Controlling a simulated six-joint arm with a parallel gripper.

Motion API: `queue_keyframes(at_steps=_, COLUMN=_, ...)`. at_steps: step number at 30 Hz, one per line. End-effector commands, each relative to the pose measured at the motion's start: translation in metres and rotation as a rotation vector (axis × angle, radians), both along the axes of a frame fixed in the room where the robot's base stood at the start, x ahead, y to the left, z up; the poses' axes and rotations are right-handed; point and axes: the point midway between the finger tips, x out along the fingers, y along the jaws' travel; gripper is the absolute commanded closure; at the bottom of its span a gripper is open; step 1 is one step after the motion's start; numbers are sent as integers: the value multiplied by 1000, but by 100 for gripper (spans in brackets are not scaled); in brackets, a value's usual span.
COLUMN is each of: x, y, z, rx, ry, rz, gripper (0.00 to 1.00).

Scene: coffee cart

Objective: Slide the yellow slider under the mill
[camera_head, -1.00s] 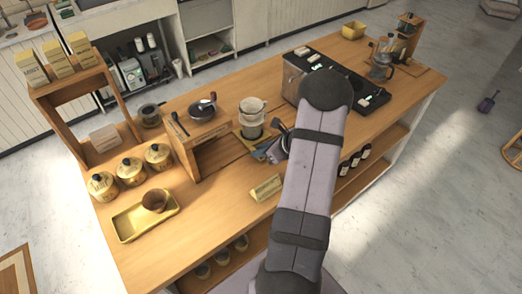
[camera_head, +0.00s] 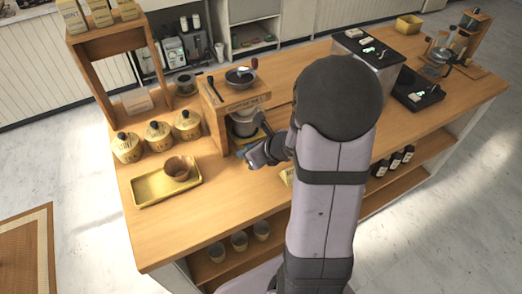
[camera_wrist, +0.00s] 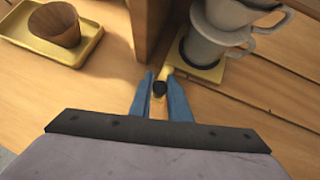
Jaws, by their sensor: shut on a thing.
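A grey cup (camera_wrist: 205,48) with a dripper (camera_wrist: 235,12) on top stands upright on the slider. The wooden mill (camera_head: 213,118) has a crank and bowl on top. In the head view the cup (camera_head: 243,128) shows within the mill's opening, and the slider is mostly hidden.
A yellow tray (camera_head: 150,192) with a brown cup (camera_head: 177,168) lies left of the mill. Several yellow canisters (camera_head: 158,135) stand behind it. The mill's side panel (camera_wrist: 152,35) rises close to my gripper. A black-topped machine (camera_head: 368,48) stands to the right.

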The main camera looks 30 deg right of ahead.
Motion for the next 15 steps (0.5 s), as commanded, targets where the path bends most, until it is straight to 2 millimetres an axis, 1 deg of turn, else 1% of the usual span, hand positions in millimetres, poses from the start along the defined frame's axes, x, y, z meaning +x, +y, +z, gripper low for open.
queue_keyframes(at_steps=1, x=0, y=4, z=-1, rx=0, ry=-1, rz=1, gripper=100)
queue_keyframes(at_steps=5, x=0, y=9, z=0, rx=0, ry=-1, rz=1, gripper=100)
queue_keyframes(at_steps=15, x=0, y=12, z=1, rx=4, ry=-1, rz=5, gripper=100)
